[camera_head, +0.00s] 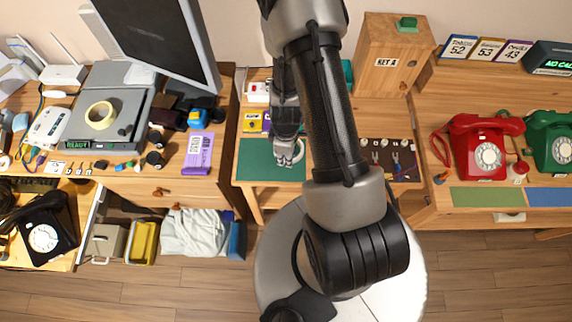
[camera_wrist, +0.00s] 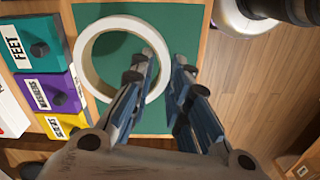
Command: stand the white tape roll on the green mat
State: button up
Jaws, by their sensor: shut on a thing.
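The white tape roll (camera_wrist: 100,27) shows as a broad ring over the green mat (camera_wrist: 185,20) in the wrist view, its open face turned to the camera. My gripper (camera_wrist: 160,68) is shut on the ring's right wall, one finger inside the hole and one outside. In the head view my gripper (camera_head: 287,138) is over the right part of the green mat (camera_head: 256,160), with the roll (camera_head: 299,153) partly hidden at its fingertips. I cannot tell whether the roll touches the mat.
Coloured labelled boxes (camera_wrist: 46,52) stand left of the mat in the wrist view. A cream ring (camera_head: 101,115) lies on a grey device at left. A wooden box (camera_head: 390,62) stands behind; a dark board (camera_head: 390,158) lies right of the mat.

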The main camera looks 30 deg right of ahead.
notch_tip(320, 180, down, 4)
jog(key=b, duration=0.4)
jog(key=shift+f, duration=0.2)
jog(key=shift+r, duration=0.15)
jog(key=o, duration=0.3)
jog(key=shift+f, duration=0.25)
jog(key=o, duration=0.5)
jog(key=shift+r, duration=0.1)
